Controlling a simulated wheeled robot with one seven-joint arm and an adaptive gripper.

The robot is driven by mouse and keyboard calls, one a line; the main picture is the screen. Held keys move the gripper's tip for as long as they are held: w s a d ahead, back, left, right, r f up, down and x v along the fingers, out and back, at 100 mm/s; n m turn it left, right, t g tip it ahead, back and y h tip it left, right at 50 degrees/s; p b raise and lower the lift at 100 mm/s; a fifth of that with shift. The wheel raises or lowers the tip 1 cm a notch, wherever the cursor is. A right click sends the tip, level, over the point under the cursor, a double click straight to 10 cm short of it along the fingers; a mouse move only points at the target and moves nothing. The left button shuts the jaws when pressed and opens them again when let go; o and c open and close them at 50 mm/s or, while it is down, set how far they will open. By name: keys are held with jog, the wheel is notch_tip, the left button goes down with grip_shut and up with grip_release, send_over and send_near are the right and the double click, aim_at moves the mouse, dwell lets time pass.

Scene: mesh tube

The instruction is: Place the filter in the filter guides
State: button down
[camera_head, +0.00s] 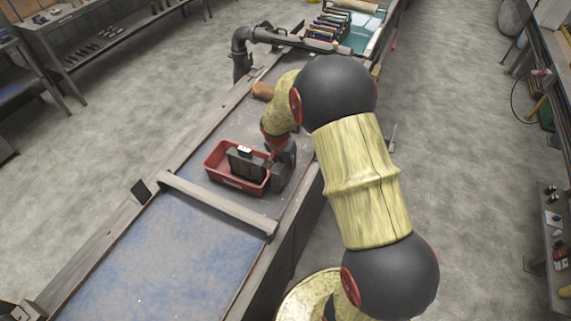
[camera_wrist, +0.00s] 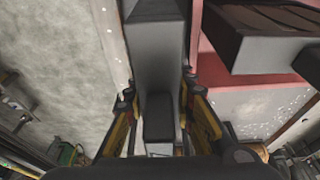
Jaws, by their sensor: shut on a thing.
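My gripper (camera_wrist: 158,95) is shut on a grey block (camera_wrist: 157,45), which looks like the filter; one finger is on each side of it. In the head view, my gripper (camera_head: 277,143) is at the right edge of a red bin (camera_head: 222,178). The grey block (camera_head: 284,172) shows there just right of the bin; I cannot tell whether it touches the wall. A dark box (camera_head: 240,164) sits in the bin and also shows in the wrist view (camera_wrist: 265,40). I cannot make out the filter guides for certain.
The bin stands on a long trough-like bench with a grey crossbar (camera_head: 215,203) in front and a blue-stained bed (camera_head: 150,255) beyond it. A dark pipe (camera_head: 240,50) and a rack of several coloured slabs (camera_head: 322,30) are at the far end.

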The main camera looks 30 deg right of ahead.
jog(key=shift+f+b, duration=0.35)
jog(key=shift+b, duration=0.1)
jog(key=c, duration=1.8)
grip_release()
jog(key=shift+o, duration=0.2)
jog(key=shift+r, duration=0.1)
